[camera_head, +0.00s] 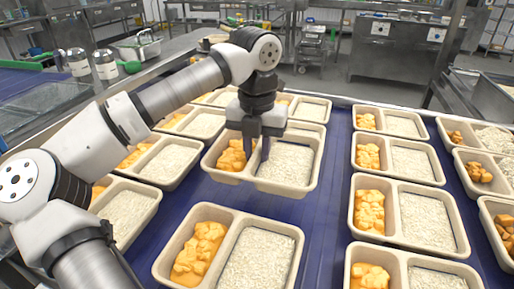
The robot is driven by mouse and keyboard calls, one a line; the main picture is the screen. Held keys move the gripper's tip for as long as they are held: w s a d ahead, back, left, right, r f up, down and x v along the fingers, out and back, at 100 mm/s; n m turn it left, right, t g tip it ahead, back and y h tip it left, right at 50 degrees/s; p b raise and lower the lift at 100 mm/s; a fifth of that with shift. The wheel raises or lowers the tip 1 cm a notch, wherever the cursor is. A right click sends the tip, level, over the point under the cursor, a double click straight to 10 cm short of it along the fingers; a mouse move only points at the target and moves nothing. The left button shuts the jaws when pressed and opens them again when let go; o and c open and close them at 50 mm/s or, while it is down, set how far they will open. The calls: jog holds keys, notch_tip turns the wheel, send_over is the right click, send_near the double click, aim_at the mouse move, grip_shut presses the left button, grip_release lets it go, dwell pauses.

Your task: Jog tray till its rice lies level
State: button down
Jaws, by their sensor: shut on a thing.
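A beige two-compartment tray (289,190) is in the middle of the head view. Orange chunks in sauce (232,157) lie in its left compartment and white rice (288,163) fills its right one. My gripper (256,152) points down over this tray, at the divider between the compartments. Its fingers are close around the divider, shut on the tray. The fingers and wrist hide part of the divider and the tray's far edge. The rice surface looks roughly even, but small height differences are too fine to tell.
Several similar trays stand around on the blue belt (325,220): one in front (228,288), a column at right (405,240), others at left (126,213) and behind. A strip of bare belt lies to the right of the middle tray. Canisters (105,66) stand at the back left.

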aim_at(258, 164)
jog(key=shift+f+b, duration=1.2)
jog(key=shift+f, duration=0.6)
jog(key=shift+d, duration=0.1)
